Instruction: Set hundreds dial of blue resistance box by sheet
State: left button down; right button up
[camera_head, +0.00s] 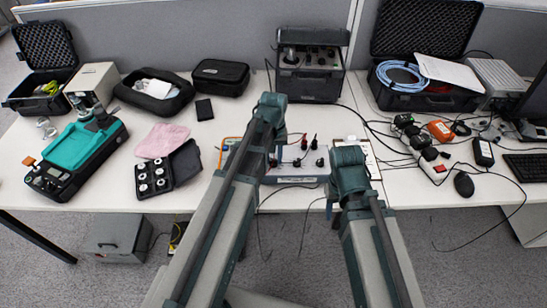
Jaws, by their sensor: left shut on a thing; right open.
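The blue resistance box (292,180) lies on the white table between my two arms, with a pale top, a blue-grey front edge and several black knobs. My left arm reaches over its left part. My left gripper (273,158) is low over the box top, shut at a black dial knob there; the arm hides most of the contact. Which dial it is and the dial's setting are too small to read. My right gripper (331,207) is open and empty, in front of the box's right end. I cannot make out a sheet with a readable value.
A teal instrument (78,152) and a black case with white weights (166,170) lie left. A black-fronted instrument (308,78) stands behind.

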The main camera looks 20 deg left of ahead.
aim_at(274, 160)
pick_arm(q)
jog(key=shift+m, duration=1.5)
jog(key=c, duration=0.6)
grip_release()
jog(key=shift+o, duration=0.2)
jog(key=shift+r, duration=0.1)
notch_tip(274, 160, up, 14)
jog(key=p, duration=1.3)
jog(key=shift+f+p, duration=0.2)
jog(key=shift+p, duration=0.2)
